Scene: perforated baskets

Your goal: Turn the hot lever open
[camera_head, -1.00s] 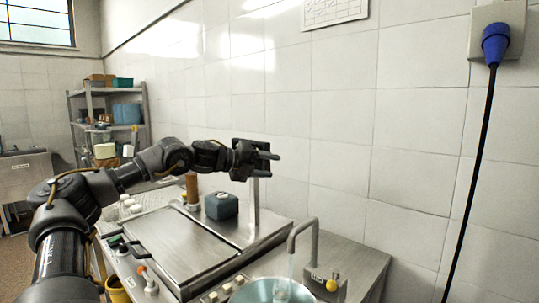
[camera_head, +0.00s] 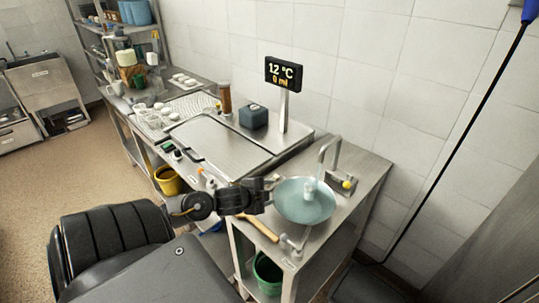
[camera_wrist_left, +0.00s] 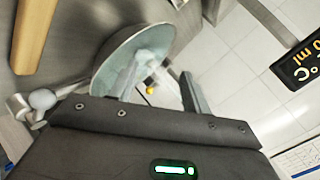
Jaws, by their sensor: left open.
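A bluish round basin (camera_head: 305,202) sits on the steel counter under a bent spout (camera_head: 323,157); water shows in it. A lever with a yellow knob (camera_head: 347,184) stands behind it at the right. A lever with a pale grey knob (camera_head: 285,240) stands at its front; it also shows in the left wrist view (camera_wrist_left: 42,99). No marking tells me which lever is hot. My left gripper (camera_head: 272,191) is open and empty at the basin's left side, above the counter, apart from both knobs. My right gripper is not in view.
A display (camera_head: 284,73) reads 12 °C and 0 ml on a post behind the basin. A wooden handle (camera_head: 258,227) lies left of the grey knob. A blue-grey box (camera_head: 253,117) and a brown cylinder (camera_head: 225,98) stand farther back.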

